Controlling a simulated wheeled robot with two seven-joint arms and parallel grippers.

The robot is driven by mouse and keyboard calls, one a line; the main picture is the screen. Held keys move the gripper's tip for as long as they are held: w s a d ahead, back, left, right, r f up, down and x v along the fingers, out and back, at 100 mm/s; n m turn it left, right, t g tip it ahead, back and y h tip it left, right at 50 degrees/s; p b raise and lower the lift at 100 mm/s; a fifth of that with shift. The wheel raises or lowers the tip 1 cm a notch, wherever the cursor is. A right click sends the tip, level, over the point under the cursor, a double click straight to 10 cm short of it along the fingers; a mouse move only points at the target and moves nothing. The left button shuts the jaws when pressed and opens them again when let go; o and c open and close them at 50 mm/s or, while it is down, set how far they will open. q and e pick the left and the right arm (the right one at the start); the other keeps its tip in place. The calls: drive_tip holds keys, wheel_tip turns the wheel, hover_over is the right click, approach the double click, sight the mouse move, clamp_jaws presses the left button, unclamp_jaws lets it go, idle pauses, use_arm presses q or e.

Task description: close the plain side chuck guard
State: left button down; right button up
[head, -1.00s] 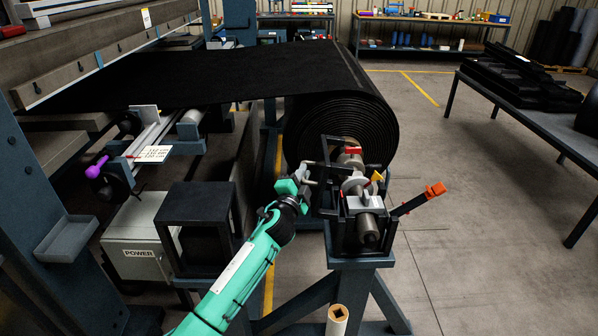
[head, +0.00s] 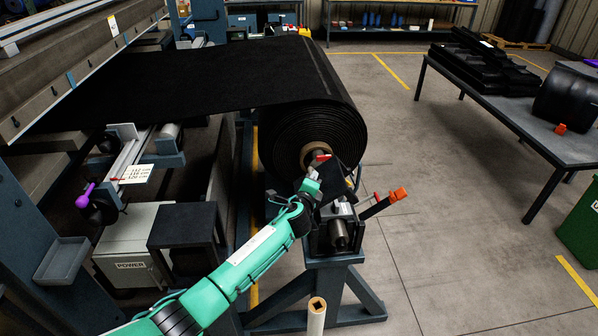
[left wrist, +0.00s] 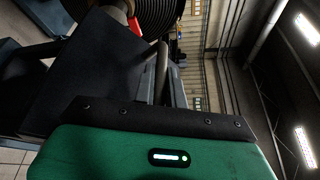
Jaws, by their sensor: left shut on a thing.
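The chuck guard (head: 345,177) is a dark, plain cover at the near end of the big black roll (head: 312,130). It now stands over the chuck, above the steel shaft block (head: 340,232), and hides most of the chuck. My left gripper (head: 314,190) is at the guard's left side, shut on its handle; the grip itself is mostly hidden. In the left wrist view a dark panel (left wrist: 85,70), seemingly the guard, fills the left, beside a grey bar (left wrist: 161,70). Whether the guard is fully seated I cannot tell. My right gripper is not in view.
An orange-handled lever (head: 398,195) sticks out right of the stand (head: 333,275). A pale post with a square hole (head: 317,305) stands in front. The POWER box (head: 130,265) is at left. A table (head: 500,115) stands at right; the floor between is clear.

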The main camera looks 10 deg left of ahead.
sight(333, 183)
use_arm(q)
drive_tip(key=d+m, duration=0.1)
drive_tip(key=d, duration=0.1)
drive_tip(key=w+d+f+m+g+y+p, duration=0.1)
drive_tip(key=d, duration=0.1)
drive_tip(key=w+d+m+p, duration=0.1)
drive_tip(key=d+m, duration=0.1)
drive_tip(key=shift+d+f+g, duration=0.25)
drive_tip(key=shift+f+g, duration=0.1)
drive_tip(key=shift+g, duration=0.05)
drive_tip(key=shift+w+d+f+m+y, duration=0.25)
drive_tip(key=shift+d+f+m+y, duration=0.35)
drive_tip(key=shift+d+f+m, duration=0.35)
drive_tip(key=c, duration=1.5)
unclamp_jaws()
drive_tip(key=shift+d, duration=0.1)
drive_tip(key=shift+o, duration=0.2)
drive_tip(key=shift+s+g, duration=0.1)
drive_tip(key=shift+g, duration=0.2)
drive_tip(key=shift+s+r, duration=0.15)
drive_tip(key=shift+s, duration=0.4)
drive_tip(key=v, duration=1.2)
drive_tip(key=shift+s+b, duration=0.25)
drive_tip(key=shift+b, duration=0.2)
drive_tip(key=shift+r, duration=0.1)
